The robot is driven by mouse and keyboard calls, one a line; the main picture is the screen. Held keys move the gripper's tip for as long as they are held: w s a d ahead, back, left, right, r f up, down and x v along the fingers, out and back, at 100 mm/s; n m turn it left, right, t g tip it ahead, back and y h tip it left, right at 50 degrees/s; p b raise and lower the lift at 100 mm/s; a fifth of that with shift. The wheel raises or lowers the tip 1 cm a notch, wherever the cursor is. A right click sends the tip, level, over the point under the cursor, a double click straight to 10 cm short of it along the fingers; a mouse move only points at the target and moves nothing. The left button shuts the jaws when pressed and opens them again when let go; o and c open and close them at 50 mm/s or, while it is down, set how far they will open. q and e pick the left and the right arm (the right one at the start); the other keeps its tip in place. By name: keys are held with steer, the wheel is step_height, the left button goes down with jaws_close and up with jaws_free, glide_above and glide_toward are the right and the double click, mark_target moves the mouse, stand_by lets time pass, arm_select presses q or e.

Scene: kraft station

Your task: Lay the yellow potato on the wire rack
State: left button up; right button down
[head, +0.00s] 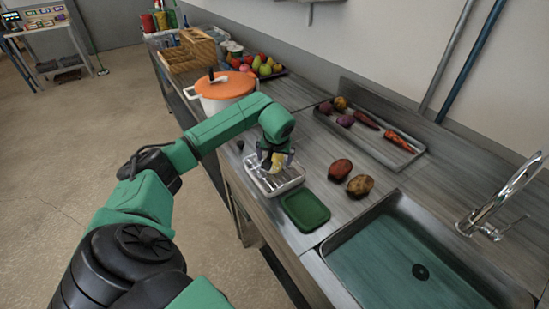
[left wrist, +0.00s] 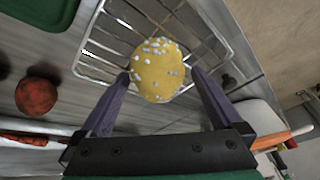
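The yellow potato (left wrist: 157,70), speckled with white, is between the fingers of my left gripper (left wrist: 161,76) in the left wrist view. The left-hand finger is close against it, and a narrow gap shows at the other finger, so the gripper looks open around it. In the head view the potato (head: 278,159) shows partly behind the gripper (head: 275,163). The wire rack (head: 262,186), with a pale tray rim, lies directly below; the rack (left wrist: 112,32) fills the background in the wrist view. Whether the potato touches the wires is unclear. My right gripper is not in view.
A sink (head: 410,265) is at right. A metal tray (head: 370,138) holds carrots and other vegetables. An orange-lidded pot (head: 222,88) stands left of the rack.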

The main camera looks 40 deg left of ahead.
arm_select(q)
steer(key=shift+r, duration=0.2)
steer(key=b+v, duration=0.2)
steer(key=v, duration=0.9)
steer(key=shift+r, duration=0.4)
